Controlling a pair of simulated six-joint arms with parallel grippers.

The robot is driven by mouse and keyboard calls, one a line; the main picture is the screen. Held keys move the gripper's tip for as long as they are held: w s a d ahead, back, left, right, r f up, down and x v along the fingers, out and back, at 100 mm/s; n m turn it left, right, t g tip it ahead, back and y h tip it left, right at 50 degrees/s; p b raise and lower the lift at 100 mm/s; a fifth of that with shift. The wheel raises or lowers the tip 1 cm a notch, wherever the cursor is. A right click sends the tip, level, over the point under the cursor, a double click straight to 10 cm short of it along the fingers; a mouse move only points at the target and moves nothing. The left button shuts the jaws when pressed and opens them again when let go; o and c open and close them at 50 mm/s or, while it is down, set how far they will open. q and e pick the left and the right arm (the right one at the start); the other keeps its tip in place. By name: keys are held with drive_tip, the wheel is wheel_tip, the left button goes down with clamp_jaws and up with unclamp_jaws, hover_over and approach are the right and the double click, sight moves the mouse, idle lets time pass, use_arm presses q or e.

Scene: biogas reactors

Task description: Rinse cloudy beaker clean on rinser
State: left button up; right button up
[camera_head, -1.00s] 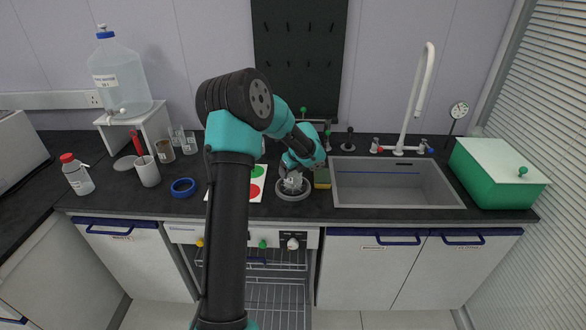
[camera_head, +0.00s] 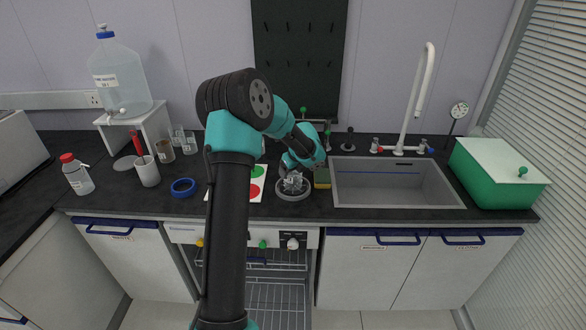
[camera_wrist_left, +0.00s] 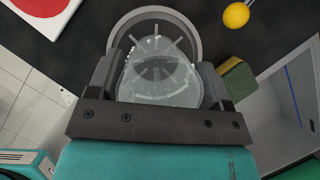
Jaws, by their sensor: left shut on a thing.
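The rinser (camera_head: 293,194) is a round grey disc on the counter, left of the sink. Its grey ring also shows in the left wrist view (camera_wrist_left: 190,30). My left gripper (camera_head: 291,176) is at the rinser. In the left wrist view my left gripper (camera_wrist_left: 155,82) is shut on a clear glass beaker (camera_wrist_left: 158,84), one finger on each side. The beaker (camera_head: 293,183) is over the rinser, and the rinser's spokes show through its glass. I cannot tell whether the beaker touches the rinser or is cloudy. The right gripper is not in view.
A sponge (camera_head: 322,178) lies right of the rinser, beside the sink (camera_head: 398,185). A white mat with red and green spots (camera_head: 256,172) lies to the left. A blue ring (camera_head: 183,187), cups and bottles stand farther left. A green box (camera_head: 492,180) stands right of the sink.

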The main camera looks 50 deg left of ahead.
use_arm(q)
drive_tip(key=shift+r, duration=4.55)
